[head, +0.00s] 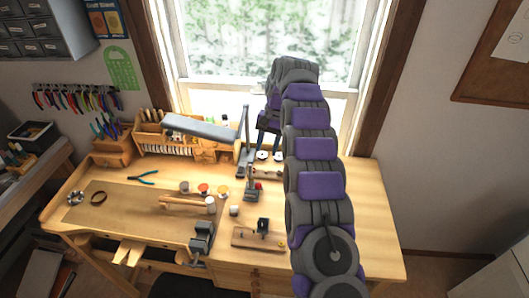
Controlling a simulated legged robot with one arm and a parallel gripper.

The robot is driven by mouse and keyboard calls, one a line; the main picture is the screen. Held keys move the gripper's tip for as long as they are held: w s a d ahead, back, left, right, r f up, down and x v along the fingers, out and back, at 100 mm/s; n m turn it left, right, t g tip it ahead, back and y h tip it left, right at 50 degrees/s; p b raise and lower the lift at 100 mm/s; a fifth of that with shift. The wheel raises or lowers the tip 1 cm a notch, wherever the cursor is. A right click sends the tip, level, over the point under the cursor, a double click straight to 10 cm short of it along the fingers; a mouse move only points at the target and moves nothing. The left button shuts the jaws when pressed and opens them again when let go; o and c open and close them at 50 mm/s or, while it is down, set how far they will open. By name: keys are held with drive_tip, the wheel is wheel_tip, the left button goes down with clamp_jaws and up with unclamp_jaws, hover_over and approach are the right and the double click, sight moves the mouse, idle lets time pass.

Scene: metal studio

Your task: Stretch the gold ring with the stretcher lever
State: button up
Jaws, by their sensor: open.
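A tall dark lever (246,130) stands nearly upright at the back of the bench and looks like the stretcher lever. Dark metal parts of the stretcher (251,190) show below it. My gripper (264,146) hangs down from the bent arm, just right of the lever and apart from it. It is open; its fingertips are small and partly lost against the dark parts behind. I cannot make out the gold ring on the stretcher. A brown-gold band (98,198) lies on the mat at far left; I cannot tell if it is the ring.
The wooden bench (375,215) has free room at its right. A vise (202,238) is at the front edge, with a small wooden-based tool (260,236) beside it. A wooden tool rack (160,135) stands behind, below the window.

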drive_tip(key=shift+p+v, duration=1.25)
drive_tip(key=shift+v, duration=0.1)
drive_tip(key=shift+o, duration=0.6)
